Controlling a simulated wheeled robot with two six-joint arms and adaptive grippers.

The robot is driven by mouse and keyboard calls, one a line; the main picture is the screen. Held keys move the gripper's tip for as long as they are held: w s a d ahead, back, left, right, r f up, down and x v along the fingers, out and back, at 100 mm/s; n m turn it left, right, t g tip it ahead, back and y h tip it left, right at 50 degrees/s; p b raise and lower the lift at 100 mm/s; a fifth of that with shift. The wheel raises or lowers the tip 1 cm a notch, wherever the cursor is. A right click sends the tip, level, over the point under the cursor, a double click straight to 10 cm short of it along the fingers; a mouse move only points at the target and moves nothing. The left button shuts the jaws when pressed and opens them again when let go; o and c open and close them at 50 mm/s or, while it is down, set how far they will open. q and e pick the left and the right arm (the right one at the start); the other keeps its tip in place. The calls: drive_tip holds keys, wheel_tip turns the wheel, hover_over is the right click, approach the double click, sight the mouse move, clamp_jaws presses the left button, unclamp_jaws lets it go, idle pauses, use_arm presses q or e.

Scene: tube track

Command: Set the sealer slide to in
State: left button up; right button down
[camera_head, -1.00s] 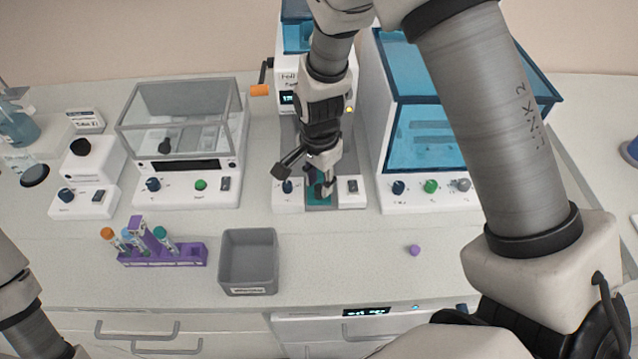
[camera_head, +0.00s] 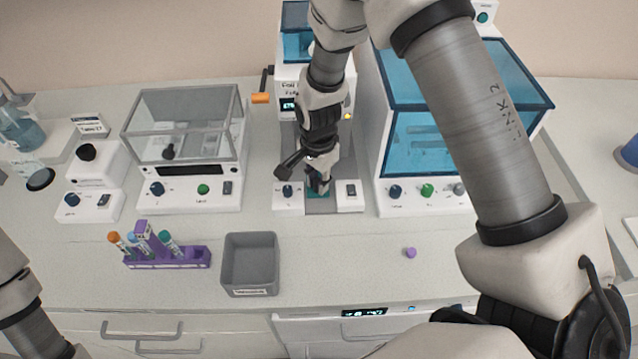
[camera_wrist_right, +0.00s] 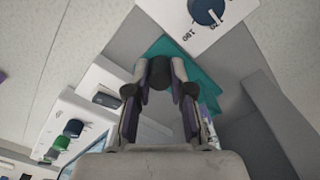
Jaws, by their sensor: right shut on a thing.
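The sealer (camera_head: 288,77) is the white machine at the back middle, with an orange-handled crank on its left. Its teal slide (camera_head: 313,194) lies in the grey channel between the two front control blocks; it also shows in the wrist view (camera_wrist_right: 201,78). My right gripper (camera_head: 318,186) points down over the slide. In the wrist view its fingers (camera_wrist_right: 160,80) are shut on the slide's dark knob (camera_wrist_right: 160,72). Bare grey channel shows in front of the slide. The gripper hides part of the slide. My left gripper is out of view.
A blue-windowed machine (camera_head: 430,140) stands close right of the sealer, a clear-hooded device (camera_head: 185,125) to its left. In front are a purple tube rack (camera_head: 185,260), a grey bin (camera_head: 249,290) and a purple cap (camera_head: 410,253). Counter between bin and cap is clear.

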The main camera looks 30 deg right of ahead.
drive_tip(key=shift+w+d, duration=0.15)
drive_tip(key=shift+w, duration=0.25)
drive_tip(key=shift+s, duration=0.1)
drive_tip(key=c, duration=1.3)
unclamp_jaws()
wheel_tip(320, 180, up, 12)
drive_tip(key=shift+f, duration=0.1)
